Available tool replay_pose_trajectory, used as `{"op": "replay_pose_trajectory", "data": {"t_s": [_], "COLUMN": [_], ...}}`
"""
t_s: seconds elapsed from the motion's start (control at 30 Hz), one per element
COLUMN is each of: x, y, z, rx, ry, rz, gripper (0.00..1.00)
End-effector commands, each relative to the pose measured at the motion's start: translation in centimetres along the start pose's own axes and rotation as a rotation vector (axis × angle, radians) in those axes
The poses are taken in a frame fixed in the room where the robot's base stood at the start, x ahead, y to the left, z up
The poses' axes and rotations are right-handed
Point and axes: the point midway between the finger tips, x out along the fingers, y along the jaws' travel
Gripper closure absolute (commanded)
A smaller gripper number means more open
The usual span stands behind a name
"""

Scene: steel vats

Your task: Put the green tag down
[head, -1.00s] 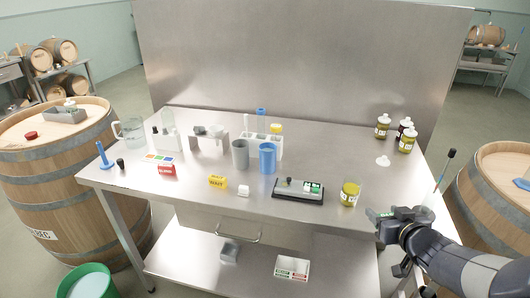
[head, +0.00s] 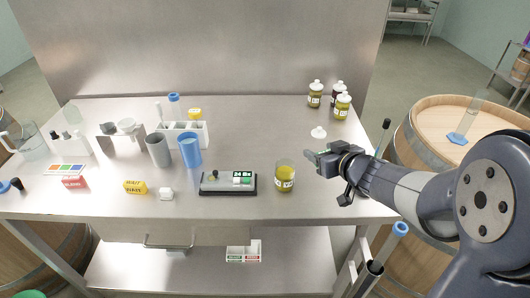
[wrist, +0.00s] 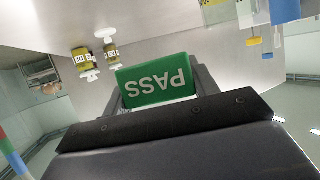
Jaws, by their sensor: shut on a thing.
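The green tag (wrist: 155,82) reads "PASS", upside down in the wrist view. My gripper (head: 315,158) is shut on it, with a finger on each side of the tag. In the head view my gripper is over the right part of the steel table (head: 240,225), to the right of the open jar of yellow-green liquid (head: 285,178). The tag shows there only as a small greenish edge at the fingertips. I cannot tell its exact height above the table.
A black instrument (head: 228,190) with a display stands left of the jar. A white cap (head: 318,133) lies behind my gripper, and several capped jars (head: 343,106) stand at the back right. Bare tabletop lies at the front right.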

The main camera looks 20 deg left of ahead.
Motion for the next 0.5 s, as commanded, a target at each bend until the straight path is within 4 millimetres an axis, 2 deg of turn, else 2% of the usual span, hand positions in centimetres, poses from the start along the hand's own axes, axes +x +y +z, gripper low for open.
{"op": "replay_pose_trajectory", "data": {"t_s": [0.07,0.3,0.5], "x": [0.2,2.0,2.6], "y": [0.0,0.0,0.0], "z": [0.6,4.8,6.4], "rx": [0.001,0.002,0.001], "ry": [-0.001,-0.003,-0.002], "rz": [-0.001,-0.001,0.0], "gripper": [0.66,0.66,0.66]}}
